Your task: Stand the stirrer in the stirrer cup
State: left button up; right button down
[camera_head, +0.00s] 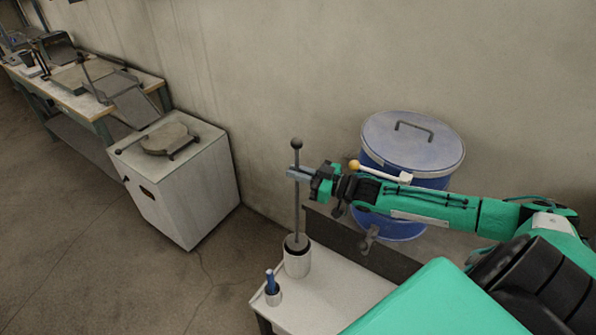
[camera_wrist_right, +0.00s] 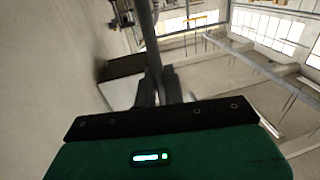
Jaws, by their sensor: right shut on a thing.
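The stirrer (camera_head: 297,205) is a thin grey rod with a dark ball at its top, and it stands close to upright. My right gripper (camera_head: 297,174) is shut on the rod a little below the ball. The rod's lower end is at the mouth of the stirrer cup (camera_head: 297,262), a pale cylinder on the white table; how deep it reaches is hidden by the cup wall. In the right wrist view the rod (camera_wrist_right: 149,45) passes between the fingers (camera_wrist_right: 158,88). My left gripper is not in view.
A small cup with a blue-handled item (camera_head: 271,287) stands in front of the stirrer cup on the white table (camera_head: 335,290). A blue lidded bin (camera_head: 412,145) stands behind my right arm.

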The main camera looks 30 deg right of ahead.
notch_tip(320, 180, down, 10)
jog(key=b, duration=0.6)
dwell(0.4)
jog(key=c, duration=1.4)
grip_release()
jog(key=shift+s+d, duration=0.1)
jog(key=b+v, duration=0.1)
jog(key=v, duration=0.6)
jog(key=shift+b, duration=0.4)
